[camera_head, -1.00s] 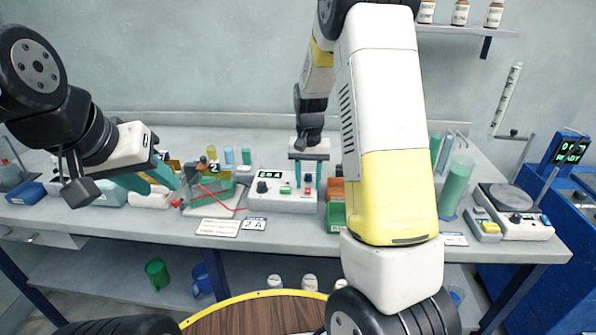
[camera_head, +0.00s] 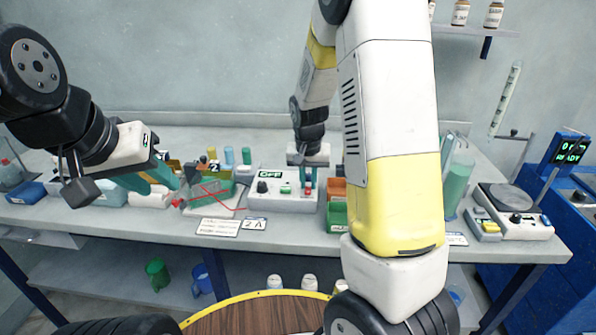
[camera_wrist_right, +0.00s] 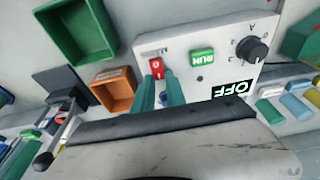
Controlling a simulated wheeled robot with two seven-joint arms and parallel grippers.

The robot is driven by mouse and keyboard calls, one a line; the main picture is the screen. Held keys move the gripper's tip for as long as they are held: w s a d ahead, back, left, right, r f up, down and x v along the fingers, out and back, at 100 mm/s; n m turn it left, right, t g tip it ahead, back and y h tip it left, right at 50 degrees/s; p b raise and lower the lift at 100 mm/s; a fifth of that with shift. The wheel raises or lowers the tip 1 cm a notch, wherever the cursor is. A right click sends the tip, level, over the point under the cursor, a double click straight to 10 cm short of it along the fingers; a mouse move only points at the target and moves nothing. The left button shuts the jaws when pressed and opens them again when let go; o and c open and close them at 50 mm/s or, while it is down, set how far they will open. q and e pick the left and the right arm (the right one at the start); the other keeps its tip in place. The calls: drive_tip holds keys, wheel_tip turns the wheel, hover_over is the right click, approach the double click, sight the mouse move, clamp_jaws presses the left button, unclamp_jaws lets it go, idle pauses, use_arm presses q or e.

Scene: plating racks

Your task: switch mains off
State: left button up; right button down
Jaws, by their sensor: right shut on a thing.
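The white power unit (camera_head: 263,203) stands on the bench, and its display (camera_head: 271,174) reads OFF. Its red mains switch (camera_wrist_right: 157,69) shows in the right wrist view beside a green RUN button (camera_wrist_right: 202,55) and a black knob (camera_wrist_right: 252,49). My right gripper (camera_head: 308,181) points down at the unit's right end. In the right wrist view its teal fingers (camera_wrist_right: 163,78) are closed in at the red switch, partly hiding it. My left gripper (camera_head: 150,177) hangs over the bench at left, its teal fingers apart and empty.
A clear tank with red leads (camera_head: 213,192) stands left of the unit. Orange and green bins (camera_head: 337,213) stand close on its right. Label cards (camera_head: 218,227) lie in front.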

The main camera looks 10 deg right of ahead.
drive_tip(key=shift+s+r+t, duration=0.1)
drive_tip(key=shift+s+t, duration=0.15)
drive_tip(key=shift+t, duration=0.65)
drive_tip(key=c, duration=1.4)
unclamp_jaws()
drive_tip(key=shift+o, duration=0.2)
drive_tip(key=v, duration=0.7)
drive_tip(key=shift+s+a+r, duration=0.2)
drive_tip(key=shift+a+r, duration=0.05)
drive_tip(key=shift+r, duration=0.1)
